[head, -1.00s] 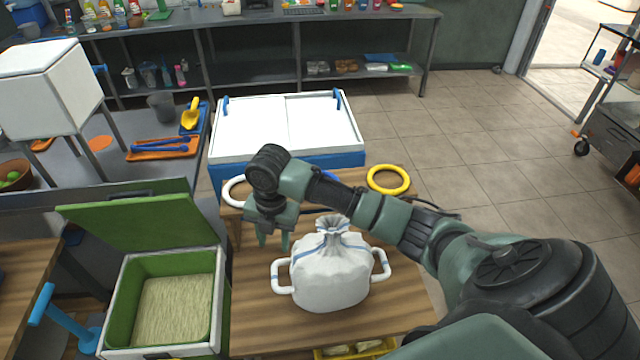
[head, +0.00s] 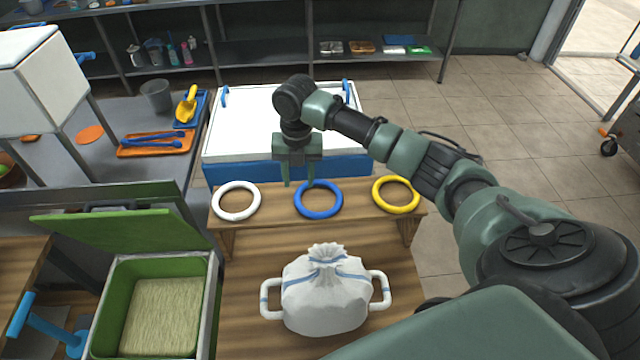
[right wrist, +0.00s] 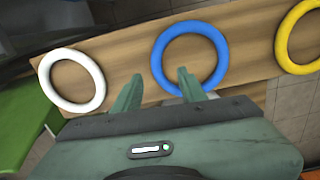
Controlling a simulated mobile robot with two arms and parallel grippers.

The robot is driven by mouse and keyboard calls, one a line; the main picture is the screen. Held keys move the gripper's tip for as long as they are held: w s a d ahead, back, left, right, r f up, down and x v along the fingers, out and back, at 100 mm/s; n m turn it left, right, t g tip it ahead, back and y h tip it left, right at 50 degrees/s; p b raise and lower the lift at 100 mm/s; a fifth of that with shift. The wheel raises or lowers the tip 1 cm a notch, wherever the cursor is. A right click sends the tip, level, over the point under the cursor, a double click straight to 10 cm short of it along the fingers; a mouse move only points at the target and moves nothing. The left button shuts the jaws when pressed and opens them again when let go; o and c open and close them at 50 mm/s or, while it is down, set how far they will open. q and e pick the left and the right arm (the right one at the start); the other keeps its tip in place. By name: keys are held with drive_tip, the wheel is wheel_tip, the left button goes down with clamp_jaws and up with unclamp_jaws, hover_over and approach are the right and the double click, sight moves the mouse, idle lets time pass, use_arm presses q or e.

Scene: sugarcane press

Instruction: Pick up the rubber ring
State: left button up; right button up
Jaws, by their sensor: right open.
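Three rings lie on a raised wooden shelf: a white ring (head: 237,216) at left, a blue ring (head: 319,214) in the middle and a yellow ring (head: 396,209) at right. My right gripper (head: 299,182) is open and empty by the blue ring's left side. In the right wrist view, the open fingers (right wrist: 160,77) straddle the line of the blue ring's (right wrist: 190,28) left rim, one over its opening and one outside. I cannot tell their height above it. The white ring (right wrist: 46,80) and yellow ring (right wrist: 283,40) also show there. My left gripper is not in view.
A white tied sack (head: 325,295) with two handles stands on the wooden table in front of the shelf (head: 275,195). A white-lidded blue cooler (head: 240,125) is right behind the shelf. An open green bin (head: 112,310) stands at left.

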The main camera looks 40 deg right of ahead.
sight(298, 198)
drive_tip(key=shift+s+a+f+p, duration=0.1)
drive_tip(key=shift+a+f+p, duration=0.2)
drive_tip(key=shift+f, duration=0.2)
drive_tip(key=shift+s+a+f+p, duration=0.15)
drive_tip(key=shift+f+p, duration=0.1)
drive_tip(key=shift+f, duration=0.2)
wheel_tip(298, 198, down, 3)
drive_tip(key=shift+w+r+p, duration=0.1)
drive_tip(key=shift+p, duration=0.25)
drive_tip(key=shift+d+f, duration=0.1)
drive_tip(key=shift+f, duration=0.35)
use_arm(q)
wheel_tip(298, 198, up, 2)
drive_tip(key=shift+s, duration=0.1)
use_arm(e)
clamp_jaws()
